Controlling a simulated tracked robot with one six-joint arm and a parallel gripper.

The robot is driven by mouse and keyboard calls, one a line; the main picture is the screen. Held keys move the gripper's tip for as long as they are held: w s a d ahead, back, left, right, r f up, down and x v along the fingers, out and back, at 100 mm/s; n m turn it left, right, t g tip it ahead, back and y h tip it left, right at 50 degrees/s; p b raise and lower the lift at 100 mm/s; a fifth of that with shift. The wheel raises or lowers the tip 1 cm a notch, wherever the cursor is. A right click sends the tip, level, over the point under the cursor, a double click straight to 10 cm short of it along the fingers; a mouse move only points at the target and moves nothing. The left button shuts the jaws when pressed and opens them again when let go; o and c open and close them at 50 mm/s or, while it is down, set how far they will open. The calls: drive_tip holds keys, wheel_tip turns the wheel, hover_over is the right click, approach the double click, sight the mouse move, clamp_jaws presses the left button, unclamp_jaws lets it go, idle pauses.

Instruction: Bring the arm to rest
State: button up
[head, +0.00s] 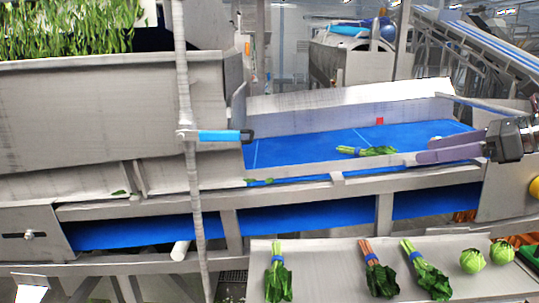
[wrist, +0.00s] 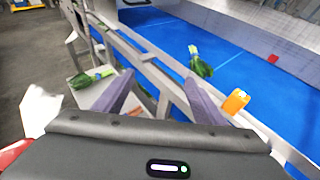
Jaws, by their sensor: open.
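My gripper (head: 424,150) reaches in from the right over the front edge of the blue belt. Its two purple-grey fingers are apart, with nothing between them. In the wrist view the fingers (wrist: 158,85) also stand apart and empty. A bunch of leafy greens with pale stems (head: 372,151) lies on the blue belt (head: 300,148), to the left of the fingertips and apart from them. It also shows in the wrist view (wrist: 201,66), beyond the fingers.
A pale shelf (head: 325,262) in front bears several leafy bunches (head: 278,272) and two round green heads (head: 472,261). A metal rail borders the belt. An upright post (head: 190,160) with a blue handle (head: 222,136) stands left. A small red block (head: 379,121) is on the belt's back wall.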

drive_tip(key=s+a+f+n+g+h, duration=0.2)
drive_tip(key=s+a+f+n, duration=0.3)
drive_tip(key=a+f, duration=0.25)
drive_tip(key=s+a+f+n+g+h, duration=0.2)
drive_tip(key=s+a+f+n, duration=0.3)
drive_tip(key=a, duration=0.4)
drive_tip(key=s+a+f+n+h, duration=0.3)
drive_tip(key=s+f+n+h, duration=0.2)
drive_tip(key=s+f+n, duration=0.8)
wheel_tip(320, 180, down, 3)
drive_tip(key=n, duration=0.3)
drive_tip(key=shift+s+a, duration=0.15)
drive_tip(key=shift+s, duration=0.15)
